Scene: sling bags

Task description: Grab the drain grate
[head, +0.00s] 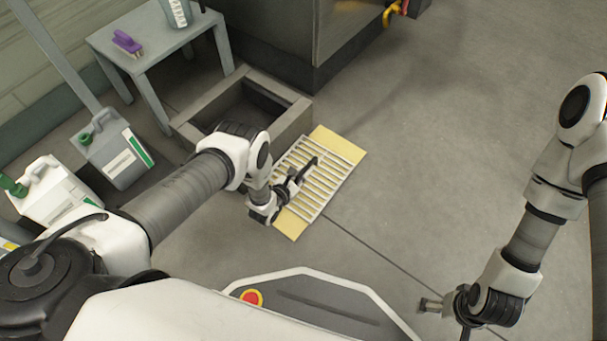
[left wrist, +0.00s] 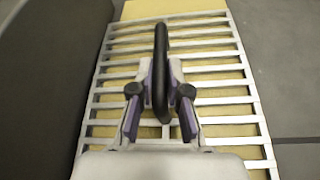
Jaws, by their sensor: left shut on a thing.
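The drain grate (head: 327,160) is a pale metal grid of parallel bars with a black bar handle (left wrist: 161,45) along its middle. It lies on a yellow board (head: 345,140) on the floor. My left gripper (head: 291,186) is over the grate. In the left wrist view, its two fingers (left wrist: 160,92) are closed on the black handle from both sides. The arm and gripper hide part of the grate in the head view. My right gripper (head: 432,305) is low at the right, away from the grate; its finger opening is unclear.
An open drain pit with a raised grey rim (head: 293,123) is beside the board. Jugs (head: 116,150) stand at the left. A small grey table (head: 165,40) holds a purple brush (head: 127,43). The floor right of the board is clear.

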